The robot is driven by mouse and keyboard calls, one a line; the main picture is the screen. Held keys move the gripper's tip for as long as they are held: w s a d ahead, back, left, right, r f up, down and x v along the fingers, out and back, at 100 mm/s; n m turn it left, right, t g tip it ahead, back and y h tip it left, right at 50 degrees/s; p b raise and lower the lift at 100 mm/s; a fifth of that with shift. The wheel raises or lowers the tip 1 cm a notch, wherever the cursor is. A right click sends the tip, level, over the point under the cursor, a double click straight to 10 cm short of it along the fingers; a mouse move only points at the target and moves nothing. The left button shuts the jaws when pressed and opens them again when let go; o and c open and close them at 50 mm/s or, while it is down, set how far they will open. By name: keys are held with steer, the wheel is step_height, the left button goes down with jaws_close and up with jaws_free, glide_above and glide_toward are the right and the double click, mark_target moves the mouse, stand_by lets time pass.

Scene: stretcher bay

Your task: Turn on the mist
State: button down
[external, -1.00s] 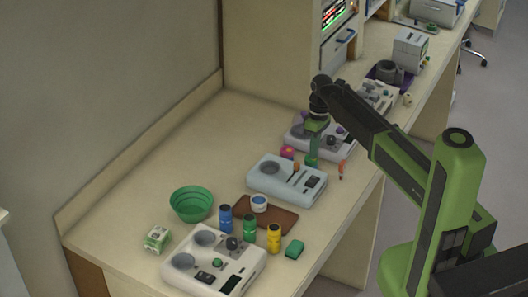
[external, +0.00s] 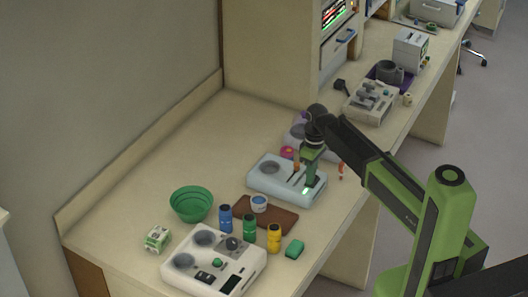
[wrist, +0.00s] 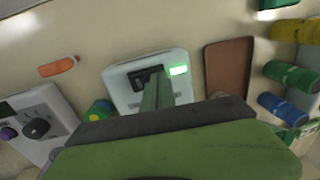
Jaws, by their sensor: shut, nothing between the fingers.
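A pale grey-blue device (external: 262,182) with a round grey disc and slots on top sits on the counter. It also shows in the wrist view (wrist: 117,84), with a bright green light (wrist: 178,70) lit on it. The green glow (external: 307,191) shows in the external view too. My gripper (external: 306,184) is shut and empty, pointing down over the device's right part. In the wrist view its fingers (wrist: 157,90) reach over the device beside a dark slotted part. Whether the tips touch it I cannot tell. No panel label is readable, and no mist is visible.
A white device (external: 205,275) with discs stands in front, near blue, green and yellow bottles. A brown board (external: 283,222) lies beside the pale device. A green bowl (external: 191,204) stands left. Another device behind is partly hidden by my arm. The counter's back left is clear.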

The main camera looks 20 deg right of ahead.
steer(key=shift+w+d, duration=0.15)
steer(key=shift+w, duration=0.05)
steer(key=shift+w+d+r+p, duration=0.3)
steer(key=shift+w+d, duration=0.1)
steer(key=shift+w, duration=0.05)
steer(key=shift+r, duration=0.1)
step_height(320, 180, up, 14)
steer(key=s+a+p, duration=0.1)
steer(key=p, duration=1.2)
steer(key=shift+s+a+f+p, duration=0.2)
steer(key=shift+s+a+p, duration=0.1)
steer(key=shift+p, duration=0.05)
